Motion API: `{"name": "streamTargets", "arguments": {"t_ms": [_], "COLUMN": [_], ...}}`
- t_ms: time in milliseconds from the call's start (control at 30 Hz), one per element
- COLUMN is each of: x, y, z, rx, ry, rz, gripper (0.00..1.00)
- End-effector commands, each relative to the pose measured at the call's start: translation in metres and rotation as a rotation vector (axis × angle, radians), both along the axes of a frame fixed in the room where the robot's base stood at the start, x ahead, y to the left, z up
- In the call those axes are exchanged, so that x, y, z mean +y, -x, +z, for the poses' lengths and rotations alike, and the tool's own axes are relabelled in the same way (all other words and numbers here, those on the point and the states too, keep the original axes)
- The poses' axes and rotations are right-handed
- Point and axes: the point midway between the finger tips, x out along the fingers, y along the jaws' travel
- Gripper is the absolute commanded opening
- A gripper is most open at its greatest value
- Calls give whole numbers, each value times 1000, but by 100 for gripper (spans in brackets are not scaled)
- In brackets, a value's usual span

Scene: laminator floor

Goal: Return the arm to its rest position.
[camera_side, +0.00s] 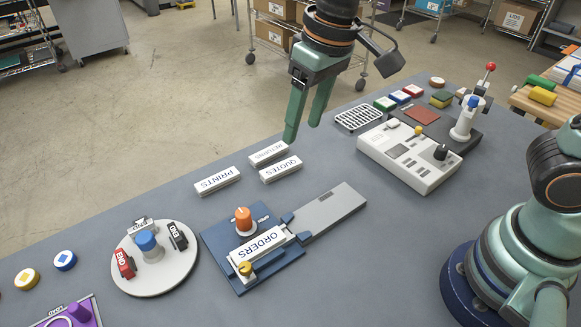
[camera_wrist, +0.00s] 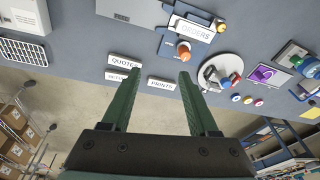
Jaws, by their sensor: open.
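My gripper (camera_side: 304,121) hangs in the air above the far edge of the grey table (camera_side: 330,262), fingers pointing down. In the wrist view my gripper (camera_wrist: 153,77) shows its two green fingers apart with nothing between them. The upper part of my arm is cut off by the top of the side view. The white blocks lettered RETURNS (camera_side: 268,153), QUOTES (camera_side: 281,169) and PRINTS (camera_side: 217,181) lie on the table below and to the left of the fingers. The ORDERS block (camera_side: 262,250) lies on a blue fixture (camera_side: 219,243).
A white round stand (camera_side: 150,284) with red and black END blocks is at the left front. Shelves and boxes stand beyond the table.

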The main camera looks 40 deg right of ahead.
Motion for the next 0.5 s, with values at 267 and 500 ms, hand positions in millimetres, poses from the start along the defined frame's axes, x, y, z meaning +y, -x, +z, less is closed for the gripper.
{"name": "streamTargets", "arguments": {"t_ms": [267, 500], "x": [-113, -166], "y": [17, 38], "z": [19, 17], "rx": [-175, -276], "ry": [-13, 15], "rz": [-142, -214], "gripper": [60, 60]}}
